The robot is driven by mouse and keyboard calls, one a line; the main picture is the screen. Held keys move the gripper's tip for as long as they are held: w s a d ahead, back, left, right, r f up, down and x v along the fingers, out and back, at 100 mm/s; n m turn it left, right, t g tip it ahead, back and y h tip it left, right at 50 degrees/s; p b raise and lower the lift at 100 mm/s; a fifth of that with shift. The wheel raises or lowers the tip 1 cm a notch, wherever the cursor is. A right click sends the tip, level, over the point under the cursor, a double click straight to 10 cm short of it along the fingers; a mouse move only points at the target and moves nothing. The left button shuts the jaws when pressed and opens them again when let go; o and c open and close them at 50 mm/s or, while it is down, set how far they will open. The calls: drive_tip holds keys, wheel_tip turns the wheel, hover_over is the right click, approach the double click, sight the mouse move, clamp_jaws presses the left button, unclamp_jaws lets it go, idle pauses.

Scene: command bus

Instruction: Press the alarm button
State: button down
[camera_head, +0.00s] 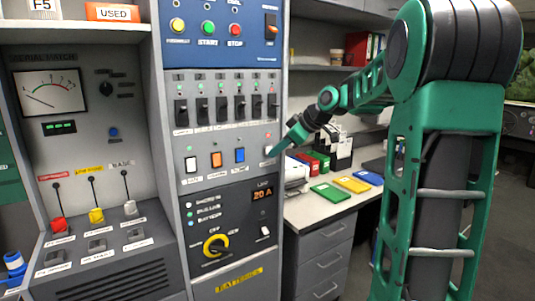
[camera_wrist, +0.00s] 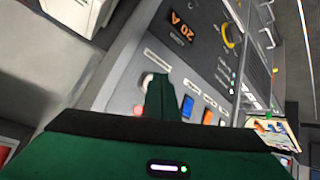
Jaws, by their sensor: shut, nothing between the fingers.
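My gripper (camera_head: 273,153) is shut and empty, its tip at the right end of the button row on the grey panel. A small pale round button (camera_head: 268,150) shows at the tip; its label is too small to read, so I cannot confirm it is the alarm button. In the wrist view my shut fingers (camera_wrist: 161,88) point at the panel, close to a pale round button (camera_wrist: 147,78) that they partly cover. I cannot tell whether they touch it. A red spot (camera_wrist: 138,109) shows just left of the fingers.
Blue (camera_head: 240,155), orange (camera_head: 216,160) and white (camera_head: 191,164) switches lie left of the tip. Several black toggle switches (camera_head: 202,110) sit above, a yellow-ringed knob (camera_head: 215,245) below. A counter (camera_head: 325,206) with coloured folders stands at right.

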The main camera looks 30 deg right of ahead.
drive_tip(key=shift+w, duration=0.4)
idle(0.5)
drive_tip(key=shift+s, duration=0.85)
drive_tip(key=s, duration=0.5)
drive_tip(key=shift+d, duration=0.15)
idle(0.4)
idle(0.6)
